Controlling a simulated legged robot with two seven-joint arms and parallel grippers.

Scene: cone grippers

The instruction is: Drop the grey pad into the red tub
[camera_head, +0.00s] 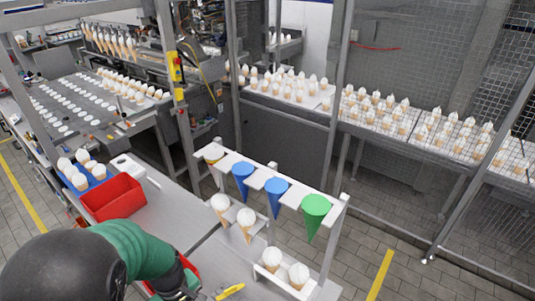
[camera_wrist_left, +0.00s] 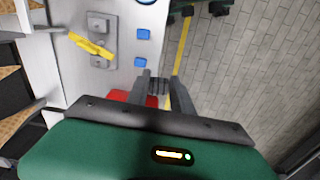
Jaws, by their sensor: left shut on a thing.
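My left gripper (camera_wrist_left: 161,80) is shut on a small dark grey piece, which looks like the grey pad (camera_wrist_left: 158,86), between its two fingers in the wrist view. A red tub (camera_head: 113,197) stands on the bench at the left in the head view, with its open top showing. A second red thing (camera_head: 191,267) shows partly behind my left wrist. In the wrist view a red surface (camera_wrist_left: 120,96) lies behind the left finger, mostly hidden by the gripper body. In the head view the pad cannot be made out. My right gripper is not in view.
A blue tray (camera_head: 92,177) of cones stands behind the tub. A white rack (camera_head: 265,172) holds blue and green cones to the right. Tiled floor is beyond the bench.

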